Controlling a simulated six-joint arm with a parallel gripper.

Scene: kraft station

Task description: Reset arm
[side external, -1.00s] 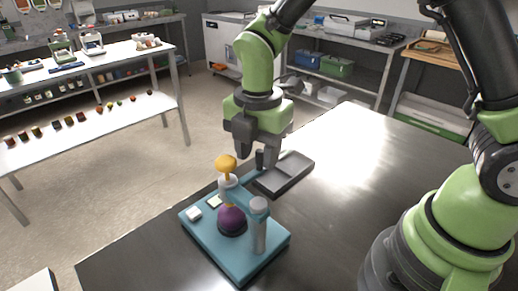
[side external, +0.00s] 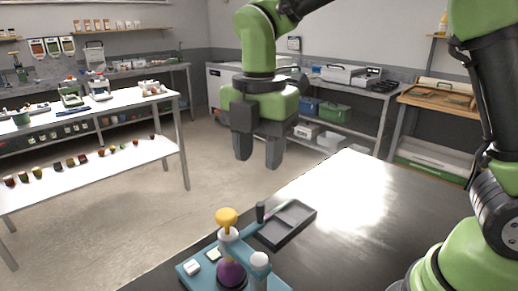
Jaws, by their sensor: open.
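My gripper (side external: 258,163) hangs in the air above the far side of the table, pointing down. Its two dark fingers are apart with nothing between them. Below it, on the table, is a dark grey tray (side external: 290,229) with a small black upright piece (side external: 260,212) at its left end and a thin pinkish and green stick lying in it. Nearer the camera is a teal base (side external: 192,276), cut off by the lower frame edge. It carries a purple round body (side external: 231,273), a yellow knob (side external: 227,217) on a white collar, and a grey-white post (side external: 260,262).
The metal table (side external: 390,190) is clear to the right of the tray. A white bench (side external: 95,115) with small devices and a lower shelf of small coloured items stands at the left. Shelving with a green bin (side external: 334,113) stands at the back.

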